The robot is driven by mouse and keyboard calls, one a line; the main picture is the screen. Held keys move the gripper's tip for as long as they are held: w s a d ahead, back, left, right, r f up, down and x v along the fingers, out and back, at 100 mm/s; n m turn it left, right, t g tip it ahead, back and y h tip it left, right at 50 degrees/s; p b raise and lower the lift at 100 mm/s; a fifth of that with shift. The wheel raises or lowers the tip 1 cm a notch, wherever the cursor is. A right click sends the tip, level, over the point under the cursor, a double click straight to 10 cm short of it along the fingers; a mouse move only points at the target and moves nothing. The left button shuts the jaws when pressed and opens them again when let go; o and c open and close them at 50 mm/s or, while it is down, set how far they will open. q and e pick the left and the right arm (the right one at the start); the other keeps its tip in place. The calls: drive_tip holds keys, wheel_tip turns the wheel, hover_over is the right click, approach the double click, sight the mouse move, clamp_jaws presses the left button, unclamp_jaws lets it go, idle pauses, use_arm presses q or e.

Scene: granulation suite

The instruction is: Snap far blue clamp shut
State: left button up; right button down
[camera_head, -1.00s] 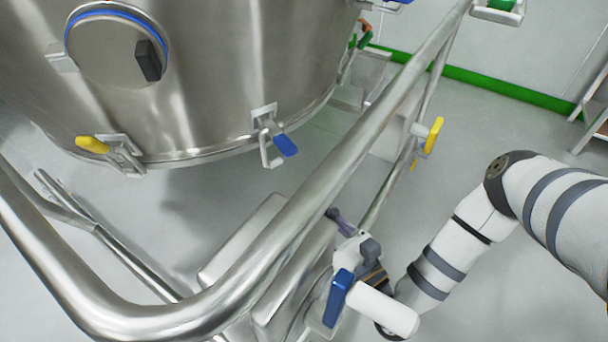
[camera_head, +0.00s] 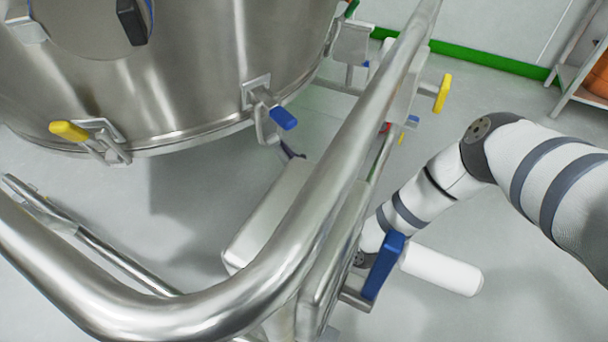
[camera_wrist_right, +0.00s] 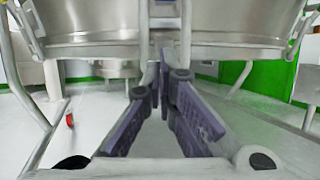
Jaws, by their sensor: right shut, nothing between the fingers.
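The vessel clamp (camera_head: 262,112) with a blue grip (camera_head: 283,118) sits on the lower rim of the steel vessel, at the top middle of the head view. Its lever hangs out and down from the wall. My right gripper (camera_head: 290,152) reaches in behind the rail, and only a sliver of its dark fingers shows just below the clamp. In the right wrist view my fingers (camera_wrist_right: 165,78) are shut and empty. Their tips point at upright metal bars (camera_wrist_right: 166,45) under the vessel; I cannot tell whether they touch. My left gripper is not in view.
A thick steel rail (camera_head: 310,205) crosses in front of my right arm. A second blue handle (camera_head: 383,265) is near the rail at the bottom.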

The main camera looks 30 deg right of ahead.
sight(283, 117)
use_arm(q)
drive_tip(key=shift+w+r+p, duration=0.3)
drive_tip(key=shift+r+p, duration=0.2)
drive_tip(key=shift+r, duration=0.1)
use_arm(e)
drive_tip(key=r, duration=0.3)
drive_tip(key=shift+s+d+r, duration=0.1)
drive_tip(key=shift+s+r, duration=0.15)
drive_tip(key=shift+r, duration=0.15)
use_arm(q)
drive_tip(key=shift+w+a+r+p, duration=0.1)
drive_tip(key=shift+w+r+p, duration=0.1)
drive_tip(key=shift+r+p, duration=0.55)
use_arm(e)
drive_tip(key=shift+s+r+g, duration=0.2)
drive_tip(key=shift+r+g, duration=0.2)
drive_tip(key=shift+g, duration=0.1)
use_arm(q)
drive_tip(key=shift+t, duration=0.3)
use_arm(e)
drive_tip(key=shift+d, duration=0.1)
